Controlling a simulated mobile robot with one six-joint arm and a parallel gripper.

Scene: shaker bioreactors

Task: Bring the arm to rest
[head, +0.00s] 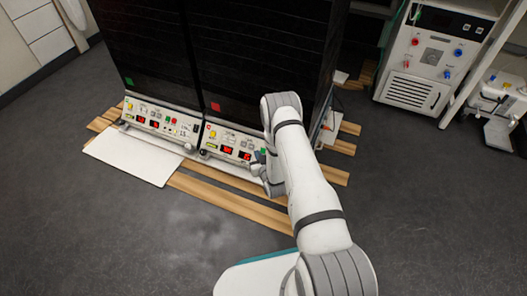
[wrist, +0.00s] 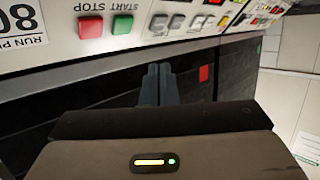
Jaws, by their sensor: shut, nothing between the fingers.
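My arm (head: 305,190) reaches forward from the bottom right of the head view toward the front of the right shaker cabinet (head: 262,50). My gripper shows in the wrist view (wrist: 158,72), its two fingers together with nothing between them. In that view it is close to the cabinet's control panel (wrist: 215,15), with the red and green start/stop buttons above and left of the fingertips. I cannot tell whether the fingers touch anything. In the head view my wrist hides part of the right control panel (head: 228,147), and the fingertips are hard to make out.
The left shaker cabinet (head: 145,50) stands beside the right one, both over wooden slats (head: 225,203). A white board (head: 132,157) lies in front of the left cabinet. A lab unit (head: 412,90) and a white instrument (head: 500,100) stand at the right. The grey floor at left is clear.

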